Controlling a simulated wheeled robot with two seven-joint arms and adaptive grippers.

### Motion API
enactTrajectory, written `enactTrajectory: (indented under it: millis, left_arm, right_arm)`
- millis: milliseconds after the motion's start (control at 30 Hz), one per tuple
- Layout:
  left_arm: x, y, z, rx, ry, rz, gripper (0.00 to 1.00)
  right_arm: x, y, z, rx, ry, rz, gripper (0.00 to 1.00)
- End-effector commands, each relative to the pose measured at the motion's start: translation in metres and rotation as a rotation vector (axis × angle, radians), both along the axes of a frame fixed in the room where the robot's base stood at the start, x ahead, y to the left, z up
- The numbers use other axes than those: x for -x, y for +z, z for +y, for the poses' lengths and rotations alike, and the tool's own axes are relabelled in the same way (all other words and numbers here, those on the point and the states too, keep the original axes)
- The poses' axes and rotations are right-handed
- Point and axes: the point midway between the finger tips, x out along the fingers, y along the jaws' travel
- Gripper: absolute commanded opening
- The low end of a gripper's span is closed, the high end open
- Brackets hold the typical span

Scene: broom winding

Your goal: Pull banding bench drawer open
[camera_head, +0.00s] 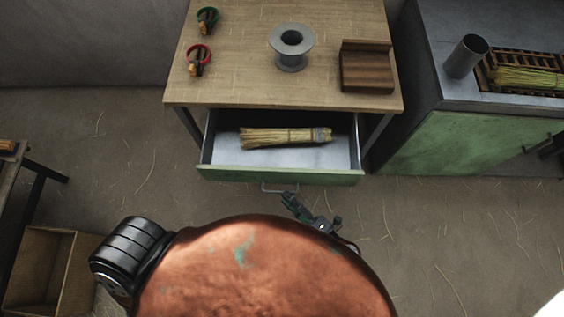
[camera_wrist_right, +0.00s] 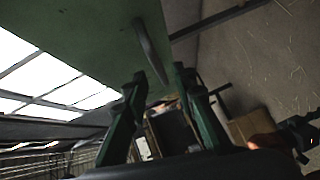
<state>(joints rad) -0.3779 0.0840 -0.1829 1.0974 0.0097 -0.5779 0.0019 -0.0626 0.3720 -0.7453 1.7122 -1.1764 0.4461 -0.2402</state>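The banding bench (camera_head: 235,85) has a wooden top. Its green-fronted drawer (camera_head: 240,174) stands pulled out, with a bundle of straw (camera_head: 285,137) lying inside. The drawer's metal handle (camera_head: 280,188) is on the front face; it also shows in the right wrist view (camera_wrist_right: 149,47). My right gripper (camera_head: 290,200) is just in front of the drawer, by the right end of the handle. In the right wrist view its two green fingers (camera_wrist_right: 159,75) are spread, with the handle's near end seen between their tips. I cannot tell whether they touch it. My left gripper is not in view.
On the bench are a grey spool (camera_head: 291,58), a wooden block (camera_head: 366,75) and red-handled (camera_head: 198,58) and green-handled (camera_head: 207,20) tools. A green cabinet (camera_head: 450,145) stands close at the right. A cardboard box (camera_head: 45,265) is at lower left. Straw-littered floor lies between.

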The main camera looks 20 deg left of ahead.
Motion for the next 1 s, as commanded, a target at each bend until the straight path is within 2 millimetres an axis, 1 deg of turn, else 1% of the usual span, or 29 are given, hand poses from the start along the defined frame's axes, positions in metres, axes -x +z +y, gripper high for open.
enactTrajectory:
  millis: [33,200,300,400,533,1000]
  left_arm:
    - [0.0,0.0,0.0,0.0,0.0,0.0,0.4]
    - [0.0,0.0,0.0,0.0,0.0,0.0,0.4]
    - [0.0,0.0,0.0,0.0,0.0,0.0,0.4]
    - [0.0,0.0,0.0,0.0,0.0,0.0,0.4]
    - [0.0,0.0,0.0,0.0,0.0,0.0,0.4]
    - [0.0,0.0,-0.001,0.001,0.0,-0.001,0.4]
  right_arm:
    - [0.005,0.001,-0.012,0.002,0.0,0.002,0.25]
    - [0.017,0.006,-0.042,0.002,0.0,0.001,0.25]
    - [0.022,0.008,-0.056,0.002,-0.001,0.0,0.25]
    - [0.026,0.01,-0.064,-0.001,0.001,0.001,0.25]
    - [0.027,0.01,-0.069,0.0,0.0,0.0,0.25]
    - [0.027,0.011,-0.069,0.0,0.0,-0.001,0.25]
